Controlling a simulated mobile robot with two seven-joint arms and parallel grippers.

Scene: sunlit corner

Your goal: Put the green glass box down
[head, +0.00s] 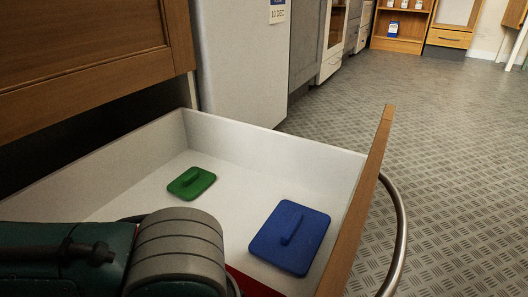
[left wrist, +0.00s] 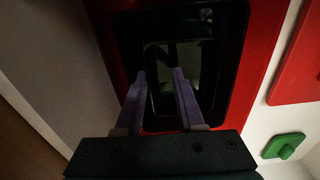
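A dark, glossy box with a faint green tint (left wrist: 205,65) shows in the left wrist view, inside a red surround (left wrist: 258,55). It looks like the green glass box, but it is very dark. My left gripper (left wrist: 160,72) reaches over it with its two purple-grey fingers apart. Dark glassy surface shows between and beyond the fingers. I cannot tell whether they press on the box or what it rests on. In the head view my left arm hides the box and the fingers. My right gripper is not in view.
The open white drawer (head: 270,152) has a wooden front (head: 360,205) and metal handle (head: 400,235). A green lid (head: 191,183) and a blue lid (head: 290,237) lie in it, with bare floor between. A red lid-like piece (left wrist: 297,75) lies beside the box. A wooden cabinet stands above left.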

